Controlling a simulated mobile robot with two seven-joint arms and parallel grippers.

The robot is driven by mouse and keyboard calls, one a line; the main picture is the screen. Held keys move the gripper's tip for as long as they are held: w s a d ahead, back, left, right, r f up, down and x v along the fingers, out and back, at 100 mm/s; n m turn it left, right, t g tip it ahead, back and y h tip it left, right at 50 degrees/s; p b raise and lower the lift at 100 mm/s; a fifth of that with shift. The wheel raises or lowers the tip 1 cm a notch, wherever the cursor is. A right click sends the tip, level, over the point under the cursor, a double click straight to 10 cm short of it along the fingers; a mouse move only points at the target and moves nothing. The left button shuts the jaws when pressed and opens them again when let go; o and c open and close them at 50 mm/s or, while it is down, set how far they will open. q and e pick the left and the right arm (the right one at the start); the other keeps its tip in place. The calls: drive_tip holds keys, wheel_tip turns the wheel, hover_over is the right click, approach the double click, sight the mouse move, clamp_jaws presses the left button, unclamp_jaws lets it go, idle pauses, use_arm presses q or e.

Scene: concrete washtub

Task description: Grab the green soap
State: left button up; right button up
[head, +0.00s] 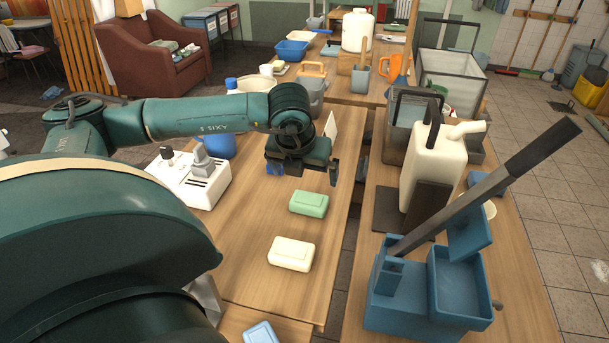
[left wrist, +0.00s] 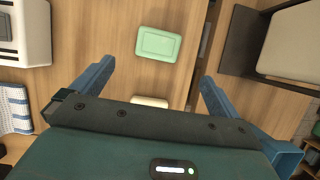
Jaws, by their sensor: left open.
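The green soap (head: 309,203) is a pale green block lying flat on the wooden table, near its right edge. It also shows in the left wrist view (left wrist: 159,44), above and between the finger tips and apart from them. My left gripper (head: 303,170) hangs over the table just beyond the soap in the head view. Its two blue fingers (left wrist: 156,75) are spread wide with nothing between them. A cream soap (head: 291,254) lies nearer on the same table, partly hidden behind my gripper body in the left wrist view. My right gripper is not in view.
A white switch box (head: 190,180) stands left of the soap. A light blue block (head: 260,333) lies at the near edge. Across a narrow gap, the right table holds a cream jug (head: 432,165) and a blue caddy (head: 425,300). Bare wood surrounds the green soap.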

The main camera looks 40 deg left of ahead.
use_arm(q)
hover_over(309, 198)
drive_tip(key=s+d, duration=0.2)
drive_tip(key=f, duration=0.7)
drive_tip(key=shift+a+p, duration=0.25)
drive_tip(key=shift+p, duration=0.05)
drive_tip(key=shift+p+x, duration=0.45)
drive_tip(key=shift+x, duration=2.15)
drive_tip(key=shift+s+a, duration=0.1)
drive_tip(key=shift+a, duration=0.05)
drive_tip(key=shift+c, duration=0.6)
drive_tip(key=c, duration=0.9)
